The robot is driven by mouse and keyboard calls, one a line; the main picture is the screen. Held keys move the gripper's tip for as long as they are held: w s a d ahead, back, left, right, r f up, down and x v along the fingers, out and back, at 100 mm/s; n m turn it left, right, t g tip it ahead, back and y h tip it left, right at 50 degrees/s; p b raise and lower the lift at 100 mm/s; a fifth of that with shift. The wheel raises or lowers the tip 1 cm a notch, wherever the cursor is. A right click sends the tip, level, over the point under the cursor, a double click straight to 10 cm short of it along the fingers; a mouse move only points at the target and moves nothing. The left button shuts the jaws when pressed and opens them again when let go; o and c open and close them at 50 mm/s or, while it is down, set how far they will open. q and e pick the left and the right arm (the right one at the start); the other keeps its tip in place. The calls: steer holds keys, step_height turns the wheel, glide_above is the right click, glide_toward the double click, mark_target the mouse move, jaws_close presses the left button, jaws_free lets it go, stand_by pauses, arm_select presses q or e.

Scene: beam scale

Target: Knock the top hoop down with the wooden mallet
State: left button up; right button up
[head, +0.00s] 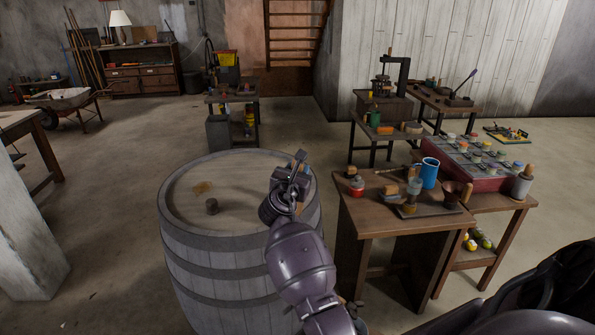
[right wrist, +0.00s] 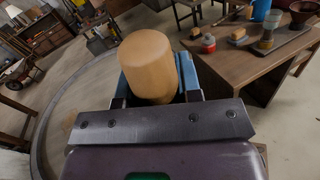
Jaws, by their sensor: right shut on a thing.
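A large grey wooden barrel (head: 225,290) stands upright on the floor in the head view. Its top hoop (head: 190,234) is a dark band around the staves just below the rim. My right gripper (head: 294,172) is over the right side of the barrel top. In the right wrist view, the wooden mallet (right wrist: 150,65) shows as a rounded tan wooden piece between the blue-padded fingers, and the gripper is shut on it. The rest of the mallet is hidden by the gripper. My left gripper is not in view.
A wooden table (head: 375,222) to the right carries a blue mug (head: 429,172), a red-and-white jar (head: 356,186) and other items. A wheelbarrow (head: 68,100) is far left. The floor left of the barrel is clear.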

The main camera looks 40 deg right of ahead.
steer(key=shift+r, duration=2.55)
